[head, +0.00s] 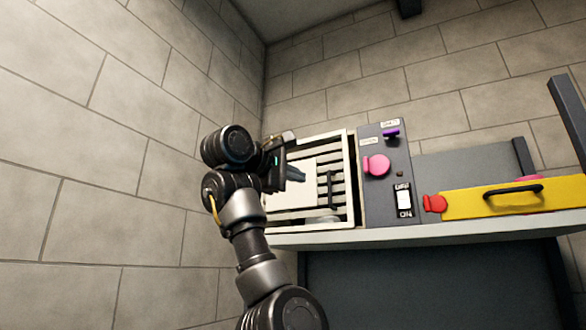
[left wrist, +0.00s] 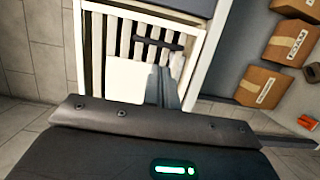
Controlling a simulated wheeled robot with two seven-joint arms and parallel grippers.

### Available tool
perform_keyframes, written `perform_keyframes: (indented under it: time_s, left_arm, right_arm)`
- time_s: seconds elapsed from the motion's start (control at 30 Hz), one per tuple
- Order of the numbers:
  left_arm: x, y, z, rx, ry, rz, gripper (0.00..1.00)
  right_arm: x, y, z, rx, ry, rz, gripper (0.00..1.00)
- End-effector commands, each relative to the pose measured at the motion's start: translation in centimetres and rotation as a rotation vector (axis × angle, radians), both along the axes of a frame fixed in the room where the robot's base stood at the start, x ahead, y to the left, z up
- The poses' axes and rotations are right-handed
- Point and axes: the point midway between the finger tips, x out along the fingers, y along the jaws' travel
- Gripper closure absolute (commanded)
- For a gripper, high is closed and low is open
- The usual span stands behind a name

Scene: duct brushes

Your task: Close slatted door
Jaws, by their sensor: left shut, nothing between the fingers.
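The slatted door (head: 338,172) stands at the left end of the bench, with pale slats, a white frame and a dark bar handle (head: 331,190). A plain white panel (head: 290,190) covers its left part. In the left wrist view the slats (left wrist: 140,48), the handle (left wrist: 158,42) and the white panel (left wrist: 125,80) show ahead. My left gripper (head: 300,174) is shut and empty, in front of the white panel and left of the handle. Its fingers (left wrist: 164,85) point toward the door; whether they touch it I cannot tell. The door's exact angle is unclear. My right gripper is out of view.
Right of the door stands a grey control panel (head: 386,208) with a pink knob (head: 376,165), a purple knob (head: 391,134) and a switch (head: 404,199). A yellow part (head: 500,204) with a black handle lies further right. Cardboard boxes (left wrist: 291,43) show in the left wrist view.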

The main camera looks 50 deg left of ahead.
Motion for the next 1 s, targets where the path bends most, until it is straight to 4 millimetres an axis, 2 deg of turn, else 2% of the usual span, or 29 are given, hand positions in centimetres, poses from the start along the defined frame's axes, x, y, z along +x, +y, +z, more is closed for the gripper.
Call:
perform_keyframes:
  time_s: [0.03,0.2,0.4,0.5,0.7,1.0]
  left_arm:
    - [1.2,0.1,0.5,0.0,0.005,-0.001,1.0]
    - [4.8,0.4,0.5,0.002,0.005,0.0,1.0]
    - [8.1,0.7,0.4,0.0,0.004,0.0,1.0]
    - [9.1,0.8,0.3,0.0,0.002,0.001,1.0]
    - [10.1,0.9,-0.1,0.001,0.001,0.001,1.0]
    - [10.1,0.9,-0.2,0.001,0.0,0.0,1.0]
  right_arm:
    - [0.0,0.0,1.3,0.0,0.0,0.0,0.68]
    - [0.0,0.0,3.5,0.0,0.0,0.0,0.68]
    - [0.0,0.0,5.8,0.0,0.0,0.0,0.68]
    - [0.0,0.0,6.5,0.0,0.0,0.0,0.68]
    - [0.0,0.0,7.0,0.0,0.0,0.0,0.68]
    - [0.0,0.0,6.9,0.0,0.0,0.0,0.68]
